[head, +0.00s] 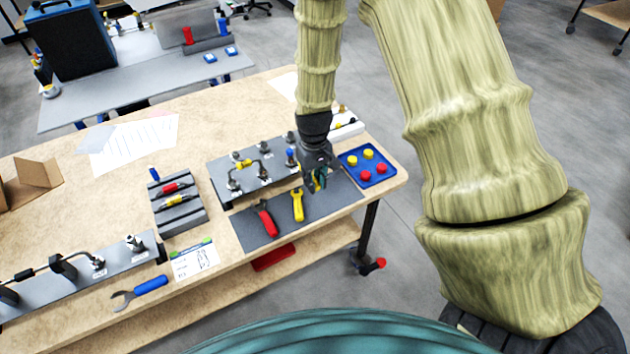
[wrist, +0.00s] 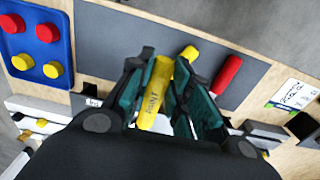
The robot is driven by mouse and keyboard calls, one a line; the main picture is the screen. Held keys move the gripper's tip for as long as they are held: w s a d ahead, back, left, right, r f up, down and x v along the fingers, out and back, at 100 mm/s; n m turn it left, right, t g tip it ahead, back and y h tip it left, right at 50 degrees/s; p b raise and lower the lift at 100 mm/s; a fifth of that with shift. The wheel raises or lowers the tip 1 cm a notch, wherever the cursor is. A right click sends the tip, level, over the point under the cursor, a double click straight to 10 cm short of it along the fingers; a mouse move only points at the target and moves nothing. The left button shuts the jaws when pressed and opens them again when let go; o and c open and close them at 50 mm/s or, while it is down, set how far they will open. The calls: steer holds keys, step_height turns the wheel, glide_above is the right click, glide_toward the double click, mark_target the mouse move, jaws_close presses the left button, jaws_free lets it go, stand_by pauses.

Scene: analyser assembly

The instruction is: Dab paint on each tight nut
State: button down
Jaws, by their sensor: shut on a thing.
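My gripper (wrist: 158,100) is shut on a yellow paint marker (wrist: 154,92), its side lettered "PAINT". In the head view my gripper (head: 318,182) is above the right part of a dark grey mat, and the marker is mostly hidden by the fingers. A grey plate (head: 262,183) with several metal fittings (head: 233,184) stands behind the mat, left of my gripper. A second grey panel (head: 115,277) at the left carries a tube and fittings (head: 98,262). The nuts are too small to tell tight from loose, and I make out no paint marks.
A yellow-handled tool (head: 297,205) and a red-handled tool (head: 266,220) lie on the mat (head: 342,193). A blue tray (head: 350,159) holds red and yellow caps at right. A grey rack (head: 180,216), a card (head: 195,261) and a blue-handled wrench (head: 150,285) are left.

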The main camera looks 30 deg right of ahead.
steer(key=shift+r+p, duration=1.9)
steer(key=shift+r, duration=1.1)
